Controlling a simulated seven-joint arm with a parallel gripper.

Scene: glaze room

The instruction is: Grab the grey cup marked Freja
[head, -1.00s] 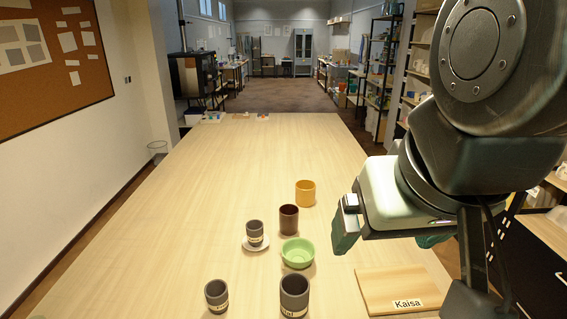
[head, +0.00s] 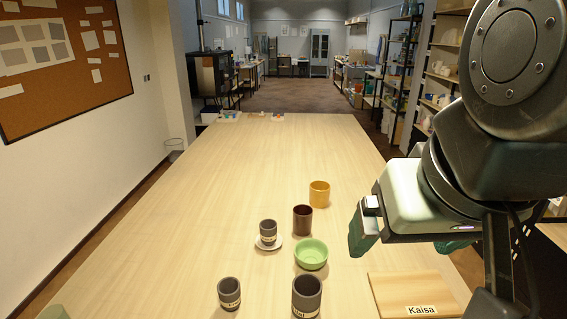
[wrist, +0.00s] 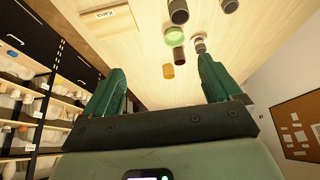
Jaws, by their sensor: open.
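Three grey cups stand upright on the table in the head view. One (head: 268,226) stands on a white saucer (head: 261,246), a small one (head: 229,286) stands at the front left, and a larger one (head: 306,286) stands to its right. Each has a pale label, too small or cut off for me to read, so I cannot tell which is Freja. My gripper (wrist: 162,64) is open and empty, with its green fingers wide apart in the wrist view. In the head view it hangs right of the cups, apart from them.
A green bowl (head: 311,263), a dark brown cup (head: 302,220) and a yellow cup (head: 319,194) stand near the grey cups. A wooden board (head: 395,290) marked Kaisa lies at the front right. The table's far and left areas (head: 200,190) are mostly clear.

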